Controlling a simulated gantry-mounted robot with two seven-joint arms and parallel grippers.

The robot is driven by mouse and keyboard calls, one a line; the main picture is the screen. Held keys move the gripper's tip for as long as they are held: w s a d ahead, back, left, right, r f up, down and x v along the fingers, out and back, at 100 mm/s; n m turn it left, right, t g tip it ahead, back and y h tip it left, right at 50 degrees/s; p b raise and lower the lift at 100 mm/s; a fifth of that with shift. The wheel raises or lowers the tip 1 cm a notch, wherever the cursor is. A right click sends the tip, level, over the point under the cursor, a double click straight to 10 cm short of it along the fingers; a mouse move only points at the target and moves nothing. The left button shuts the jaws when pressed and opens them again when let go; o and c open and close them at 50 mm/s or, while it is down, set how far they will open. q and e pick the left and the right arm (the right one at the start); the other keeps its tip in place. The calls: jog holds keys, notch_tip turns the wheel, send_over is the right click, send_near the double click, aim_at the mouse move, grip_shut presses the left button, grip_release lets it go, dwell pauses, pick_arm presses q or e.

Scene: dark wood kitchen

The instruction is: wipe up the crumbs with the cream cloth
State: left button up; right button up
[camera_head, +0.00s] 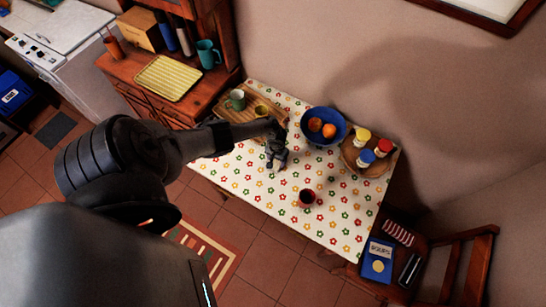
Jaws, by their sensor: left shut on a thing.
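My left gripper (276,160) is low over the middle of the flower-patterned tablecloth, pointing down, with its arm coming in from the left. It is shut on what looks like the cream cloth, which is mostly hidden by the fingers and blends with the pale tablecloth. I cannot make out its outline. Crumbs are too small to tell from the flower print. My right gripper is not in view.
A chair (428,262) stands at the right.

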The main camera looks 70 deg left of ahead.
pick_arm(q)
jog(key=shift+w+d, duration=0.75)
jog(key=shift+d, duration=0.3)
jog(key=shift+w+d, duration=0.7)
jog(key=shift+d, duration=0.3)
notch_tip(320, 180, up, 3)
jog(key=p, duration=0.3)
jog(key=shift+a+r+p, duration=0.1)
jog(key=shift+p, duration=0.2)
notch_tip(320, 180, up, 3)
jog(key=p, duration=0.3)
notch_tip(320, 180, up, 3)
jog(key=p, duration=0.3)
jog(key=shift+n, duration=0.3)
